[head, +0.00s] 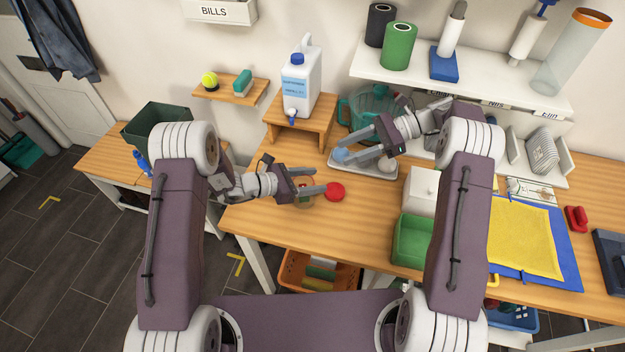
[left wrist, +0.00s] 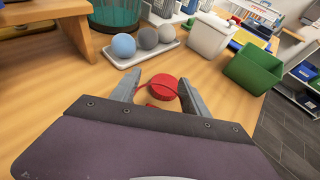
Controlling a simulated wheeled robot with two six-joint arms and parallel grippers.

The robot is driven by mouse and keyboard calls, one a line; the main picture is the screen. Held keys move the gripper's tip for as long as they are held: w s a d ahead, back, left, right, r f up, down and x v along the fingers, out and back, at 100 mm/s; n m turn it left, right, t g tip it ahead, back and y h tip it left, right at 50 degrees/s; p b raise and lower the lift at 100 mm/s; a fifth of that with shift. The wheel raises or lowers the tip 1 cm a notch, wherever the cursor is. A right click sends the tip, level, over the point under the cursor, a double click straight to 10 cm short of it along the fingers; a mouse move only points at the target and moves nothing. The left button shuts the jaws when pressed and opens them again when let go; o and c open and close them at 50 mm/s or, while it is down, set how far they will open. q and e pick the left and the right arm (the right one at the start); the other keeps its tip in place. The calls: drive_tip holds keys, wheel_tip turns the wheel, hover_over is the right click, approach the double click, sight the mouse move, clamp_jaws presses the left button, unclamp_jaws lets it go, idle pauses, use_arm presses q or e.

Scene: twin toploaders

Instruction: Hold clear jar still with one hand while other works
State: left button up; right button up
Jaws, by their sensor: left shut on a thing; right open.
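A round red lid (head: 335,191) shows at the fingertips of my left gripper (head: 325,182), low over the wooden table. In the left wrist view the red lid (left wrist: 163,87) lies between the two fingers, with a smaller red patch just below it. The clear jar's body can hardly be made out; the fingers stand apart around where it is, shut on it. My right gripper (head: 348,142) is open and empty, above the tray at the back. Its lower finger appears beside the blue ball (head: 340,154), but I cannot tell if they touch.
A white tray (left wrist: 116,63) holds three balls. Behind it stands a teal clear container (head: 371,108). A white bin (head: 423,187) and a green bin (head: 411,240) stand to the right. A jug (head: 300,80) sits on a wooden riser (head: 287,120).

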use_arm(q)
drive_tip(key=shift+s+f, duration=0.25)
drive_tip(key=shift+f, duration=0.15)
drive_tip(key=o, duration=1.5)
drive_tip(key=shift+w, duration=0.1)
drive_tip(key=shift+w+r, duration=0.1)
drive_tip(key=shift+w, duration=0.05)
drive_tip(key=shift+a+r, duration=0.15)
drive_tip(key=v, duration=1.1)
drive_tip(key=shift+a+r, duration=0.1)
drive_tip(key=shift+a, duration=0.2)
